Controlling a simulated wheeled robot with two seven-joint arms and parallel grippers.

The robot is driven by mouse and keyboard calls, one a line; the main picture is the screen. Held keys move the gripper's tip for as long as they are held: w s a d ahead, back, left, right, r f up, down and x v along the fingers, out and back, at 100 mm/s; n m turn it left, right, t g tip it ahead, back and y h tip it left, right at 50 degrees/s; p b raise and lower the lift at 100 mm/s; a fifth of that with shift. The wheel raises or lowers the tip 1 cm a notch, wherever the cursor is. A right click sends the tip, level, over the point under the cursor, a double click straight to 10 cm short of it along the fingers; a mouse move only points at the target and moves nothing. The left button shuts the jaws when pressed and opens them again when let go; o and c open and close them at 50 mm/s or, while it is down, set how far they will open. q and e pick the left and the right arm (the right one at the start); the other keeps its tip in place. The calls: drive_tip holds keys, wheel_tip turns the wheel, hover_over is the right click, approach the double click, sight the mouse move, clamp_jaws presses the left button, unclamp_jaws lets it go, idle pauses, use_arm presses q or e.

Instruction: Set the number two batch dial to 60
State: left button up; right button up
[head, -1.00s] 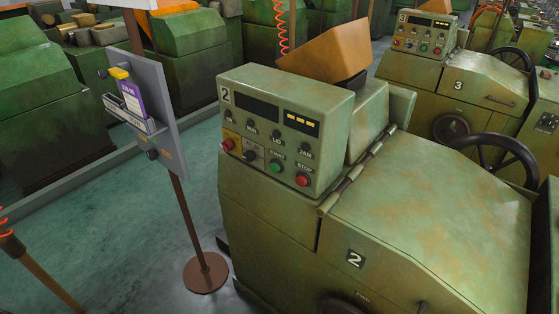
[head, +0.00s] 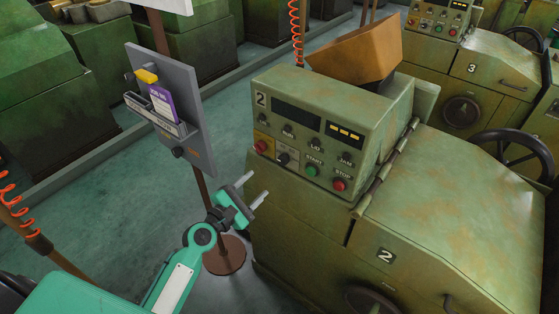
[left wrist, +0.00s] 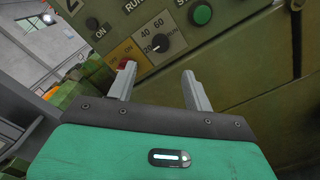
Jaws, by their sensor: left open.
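The number two batch dial (head: 282,158) is a small black knob on the lower left of the machine 2 control box (head: 330,120). The left wrist view shows the dial (left wrist: 161,43) close up, with 20, 40 and 60 printed around it. A pale mark on it seems to face 20, but it is small. My left gripper (head: 255,188) is open and empty, below and left of the dial, apart from the panel. In the left wrist view its fingers (left wrist: 158,72) stand below the dial, one to each side. My right gripper is not in view.
A signboard (head: 170,105) on a brown post stands left, near my left arm. The machine's sloping cover (head: 460,210) lies right.

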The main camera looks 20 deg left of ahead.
sight(282, 162)
use_arm(q)
drive_tip(key=p+x, duration=0.2)
drive_tip(key=x, duration=0.8)
drive_tip(key=shift+w, duration=0.15)
drive_tip(key=shift+w+d, duration=0.2)
drive_tip(key=shift+w, duration=0.15)
drive_tip(key=shift+w+d, duration=0.2)
drive_tip(key=shift+w, duration=0.2)
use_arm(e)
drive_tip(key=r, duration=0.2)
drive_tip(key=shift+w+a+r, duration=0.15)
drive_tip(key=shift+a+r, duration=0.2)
use_arm(q)
drive_tip(key=c, duration=1)
